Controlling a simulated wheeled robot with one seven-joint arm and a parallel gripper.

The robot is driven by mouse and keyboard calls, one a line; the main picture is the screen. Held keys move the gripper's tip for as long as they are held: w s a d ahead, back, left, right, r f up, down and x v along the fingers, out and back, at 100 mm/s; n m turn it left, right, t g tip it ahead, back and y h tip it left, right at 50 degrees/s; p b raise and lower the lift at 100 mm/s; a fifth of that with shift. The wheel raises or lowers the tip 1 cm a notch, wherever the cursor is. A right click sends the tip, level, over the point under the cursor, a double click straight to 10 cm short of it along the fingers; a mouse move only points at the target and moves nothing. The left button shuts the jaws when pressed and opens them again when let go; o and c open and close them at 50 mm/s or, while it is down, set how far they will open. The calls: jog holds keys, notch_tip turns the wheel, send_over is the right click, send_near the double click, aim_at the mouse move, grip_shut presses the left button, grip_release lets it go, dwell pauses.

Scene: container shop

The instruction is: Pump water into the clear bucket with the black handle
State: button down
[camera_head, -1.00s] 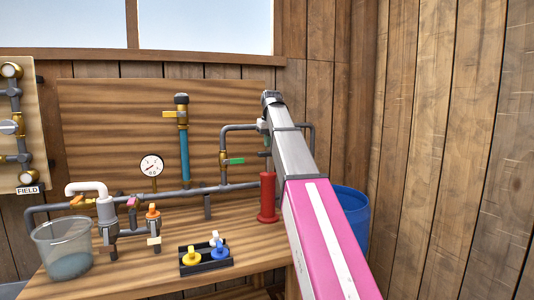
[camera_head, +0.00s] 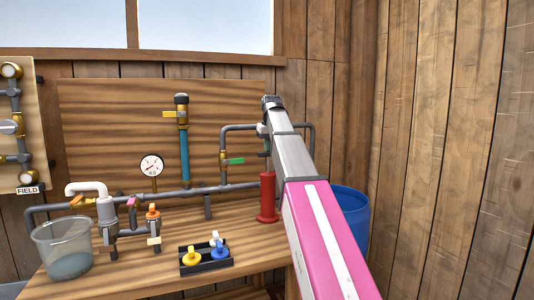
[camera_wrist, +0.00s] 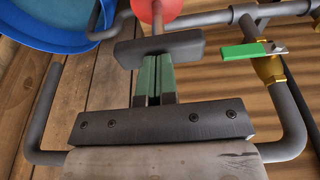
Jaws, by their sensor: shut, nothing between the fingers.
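A clear bucket (camera_head: 66,258) stands at the left end of the workbench with some water at its bottom. I cannot make out its handle. A white bent spout (camera_head: 86,187) stands just above and right of it. A red hand pump (camera_head: 268,200) stands upright at the bench's right part. Its grey T-shaped handle (camera_wrist: 187,46) is up on a thin rod in the wrist view. My gripper (camera_wrist: 155,62) is shut and empty, its green fingers at the top of the pump handle. I cannot tell whether they touch it. My arm hides part of the pump in the head view.
Grey pipes, a pressure gauge (camera_head: 152,165), a green-lever valve (camera_head: 233,161) and an orange-knob valve (camera_head: 152,211) line the bench back. A black tray (camera_head: 207,264) with coloured knobs lies in front. A blue barrel (camera_head: 355,215) stands right; a FIELD valve board (camera_head: 22,125) hangs left.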

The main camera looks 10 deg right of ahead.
aim_at(268, 157)
jog(key=shift+f, duration=2.3)
jog(key=shift+r, duration=3.3)
jog(key=shift+f, duration=0.1)
jog(key=shift+f, duration=3.2)
jog(key=shift+r, duration=3.3)
